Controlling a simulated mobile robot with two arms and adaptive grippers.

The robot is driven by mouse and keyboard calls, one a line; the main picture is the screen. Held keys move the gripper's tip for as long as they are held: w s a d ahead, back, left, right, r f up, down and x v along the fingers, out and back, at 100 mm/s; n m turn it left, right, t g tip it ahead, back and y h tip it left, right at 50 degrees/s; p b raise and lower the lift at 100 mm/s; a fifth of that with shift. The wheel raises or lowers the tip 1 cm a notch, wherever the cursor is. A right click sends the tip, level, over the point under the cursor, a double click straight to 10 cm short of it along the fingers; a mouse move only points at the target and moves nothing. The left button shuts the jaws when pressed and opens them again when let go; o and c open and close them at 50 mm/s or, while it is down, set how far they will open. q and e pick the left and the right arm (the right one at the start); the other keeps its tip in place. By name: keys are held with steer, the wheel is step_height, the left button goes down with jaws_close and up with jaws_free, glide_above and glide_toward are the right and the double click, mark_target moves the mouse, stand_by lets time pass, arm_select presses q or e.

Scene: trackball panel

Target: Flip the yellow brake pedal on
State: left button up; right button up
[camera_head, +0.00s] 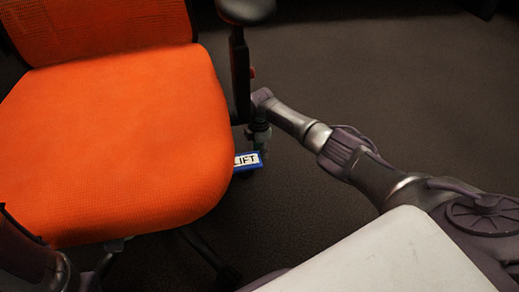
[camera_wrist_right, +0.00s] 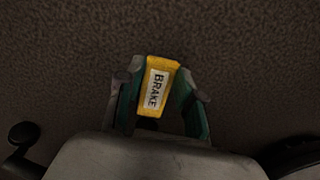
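The yellow brake pedal (camera_wrist_right: 157,86), with a white BRAKE label, shows in the right wrist view. It lies between the two green-padded fingers of my right gripper (camera_wrist_right: 160,80). The fingers flank it closely near its far end; whether both touch it I cannot tell. In the head view my right gripper (camera_head: 258,135) is at the right side of the chair seat, pointing down, small and partly hidden. The brake pedal is not visible there. Part of my left arm shows at the lower left of the head view, but its fingers are not visible.
An orange office chair (camera_head: 120,140) fills the left of the head view, with a black armrest (camera_head: 246,10) above my right gripper. A blue LIFT pedal (camera_head: 247,161) sticks out at the seat's right edge. Dark carpet (camera_head: 400,80) to the right is clear.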

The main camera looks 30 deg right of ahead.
jaws_close()
steer(key=shift+f, duration=0.15)
steer(key=f+y+b, duration=0.2)
steer(key=b, duration=0.1)
steer(key=f+y+b, duration=0.1)
steer(key=y+b, duration=0.1)
steer(key=shift+w+d, duration=0.1)
steer(key=shift+d, duration=0.2)
steer(key=shift+y+b, duration=0.4)
steer(key=shift+b, duration=0.2)
steer(key=shift+r, duration=0.15)
steer(key=o, duration=0.9)
jaws_free()
steer(key=shift+a, duration=0.1)
